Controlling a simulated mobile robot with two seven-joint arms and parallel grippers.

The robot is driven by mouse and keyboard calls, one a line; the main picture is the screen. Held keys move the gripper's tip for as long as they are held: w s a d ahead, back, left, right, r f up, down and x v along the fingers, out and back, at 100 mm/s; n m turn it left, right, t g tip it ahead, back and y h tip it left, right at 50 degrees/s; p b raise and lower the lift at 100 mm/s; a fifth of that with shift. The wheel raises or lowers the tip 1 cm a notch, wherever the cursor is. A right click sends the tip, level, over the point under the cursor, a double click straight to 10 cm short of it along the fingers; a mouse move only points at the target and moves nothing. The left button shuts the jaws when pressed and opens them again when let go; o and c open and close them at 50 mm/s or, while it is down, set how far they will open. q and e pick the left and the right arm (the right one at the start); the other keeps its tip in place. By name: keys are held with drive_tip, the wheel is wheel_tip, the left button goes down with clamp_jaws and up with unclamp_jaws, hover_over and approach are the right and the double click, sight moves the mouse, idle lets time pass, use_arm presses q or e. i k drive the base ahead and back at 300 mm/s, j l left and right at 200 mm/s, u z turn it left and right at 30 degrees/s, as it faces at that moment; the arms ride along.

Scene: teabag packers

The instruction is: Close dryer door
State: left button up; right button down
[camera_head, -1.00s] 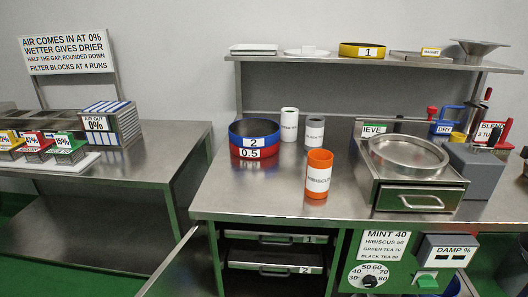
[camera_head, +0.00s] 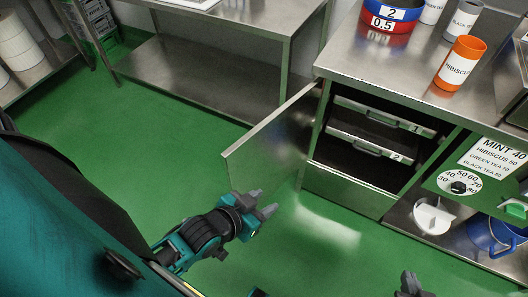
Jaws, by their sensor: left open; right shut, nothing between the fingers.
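The dryer door (camera_head: 272,142) is a grey metal panel, hinged at the left of the cabinet under the right counter. It stands wide open, swung out toward the left and front. Inside the cabinet are drawer 1 (camera_head: 385,118) and drawer 2 (camera_head: 368,146). My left gripper (camera_head: 262,202) is open and empty, just in front of and below the door's lower outer corner in the picture; I cannot tell if it touches the door. My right gripper (camera_head: 408,285) shows only partly at the bottom edge, shut and empty, away from the door.
On the counter (camera_head: 400,70) stand an orange Hibiscus cup (camera_head: 461,63) and stacked blue and red rings (camera_head: 389,17). A green dial panel (camera_head: 470,178) is right of the cabinet, with a blue bucket (camera_head: 490,238) below. Green floor (camera_head: 110,130) is clear at left.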

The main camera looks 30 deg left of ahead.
sight(265, 157)
drive_tip(key=k+j+z, duration=0.15)
drive_tip(key=j, duration=0.3)
drive_tip(key=k+j+z, duration=0.15)
drive_tip(key=j, duration=0.25)
drive_tip(key=k+j+z, duration=0.1)
drive_tip(key=j, duration=0.2)
drive_tip(key=k+j, duration=0.1)
drive_tip(key=j, duration=0.2)
drive_tip(key=k+j+z, duration=0.15)
drive_tip(key=j, duration=0.15)
drive_tip(key=i+j+z, duration=0.1)
drive_tip(key=j+z, duration=0.25)
drive_tip(key=j, duration=0.65)
